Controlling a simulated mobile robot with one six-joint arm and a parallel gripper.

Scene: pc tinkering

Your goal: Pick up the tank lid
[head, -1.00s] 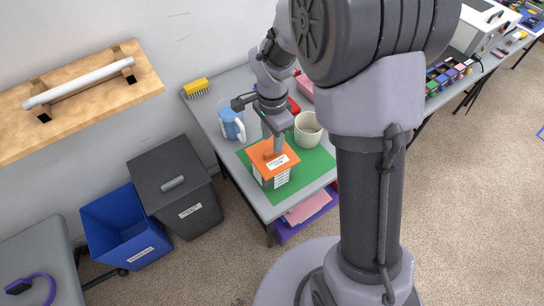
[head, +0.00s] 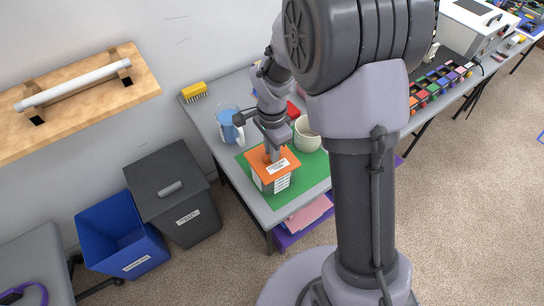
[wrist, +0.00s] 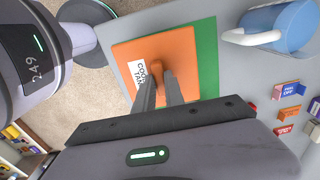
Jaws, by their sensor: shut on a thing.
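The tank lid (head: 284,167) is a flat orange square with a white label and a raised orange handle. It sits on top of a box-like tank (head: 281,185) with white labelled sides, on a green mat (head: 317,173). My gripper (head: 273,156) points down over the lid. In the wrist view, the lid (wrist: 182,52) fills the upper middle, and my gripper (wrist: 160,88) has its two fingers shut on the lid's handle (wrist: 155,73). I cannot see a gap between the lid and the tank. The fingers hide part of the handle.
A blue pitcher (head: 227,127) stands at the mat's back left, and it also shows in the wrist view (wrist: 290,27). A cream mug (head: 307,136) is behind the lid to the right. Bins (head: 178,195) stand left of the grey table (head: 213,131).

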